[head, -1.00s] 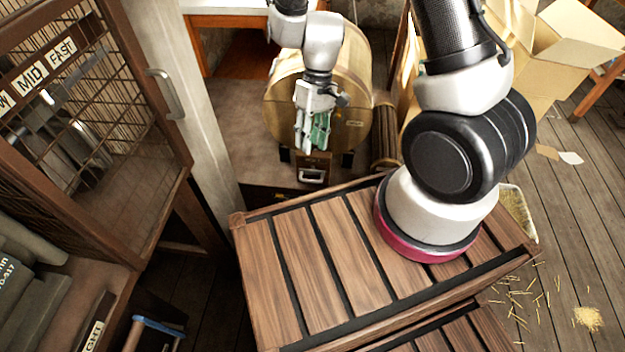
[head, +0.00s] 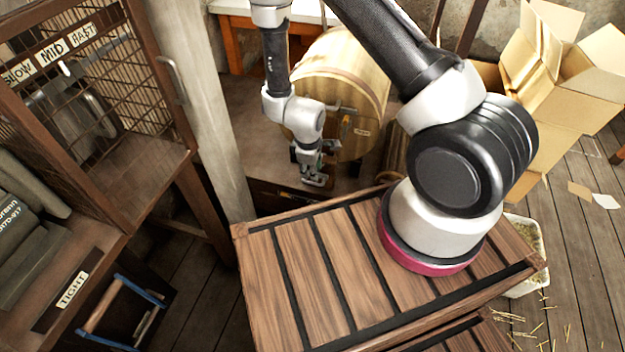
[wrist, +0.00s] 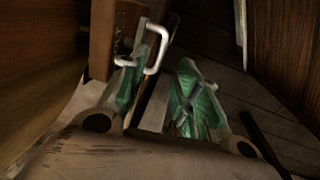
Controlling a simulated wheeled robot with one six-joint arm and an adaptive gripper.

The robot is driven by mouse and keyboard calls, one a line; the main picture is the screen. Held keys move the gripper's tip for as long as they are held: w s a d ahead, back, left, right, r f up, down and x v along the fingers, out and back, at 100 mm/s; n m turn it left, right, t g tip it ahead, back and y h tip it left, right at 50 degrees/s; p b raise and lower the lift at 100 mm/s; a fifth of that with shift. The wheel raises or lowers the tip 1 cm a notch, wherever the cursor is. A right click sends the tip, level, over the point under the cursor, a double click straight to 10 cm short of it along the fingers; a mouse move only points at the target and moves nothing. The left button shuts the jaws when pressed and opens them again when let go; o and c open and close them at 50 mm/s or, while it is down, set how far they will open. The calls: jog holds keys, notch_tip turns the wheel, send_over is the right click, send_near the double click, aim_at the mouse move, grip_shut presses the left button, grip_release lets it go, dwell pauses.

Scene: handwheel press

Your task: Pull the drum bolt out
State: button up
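The round wooden drum (head: 345,80) lies on its side at the back, its round face toward me. A pale U-shaped handle (wrist: 157,52) on a brown wooden part (wrist: 108,40) shows in the wrist view. My green-padded fingers (wrist: 165,90) are spread, the left one overlapping the handle. I cannot tell whether they touch.
A slatted wooden crate (head: 330,255) fills the foreground below my arm. A mesh-door cabinet (head: 110,110) stands at left beside a pale post (head: 215,120). Open cardboard boxes (head: 550,90) stand at right. The floor at far right is mostly clear, with scattered straw.

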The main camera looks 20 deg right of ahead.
aim_at(313, 182)
jog(key=f, duration=0.4)
jog(key=w+f, duration=0.1)
jog(key=f, duration=0.2)
jog(key=shift+d+f, duration=0.1)
jog(key=shift+d, duration=0.2)
grip_shut()
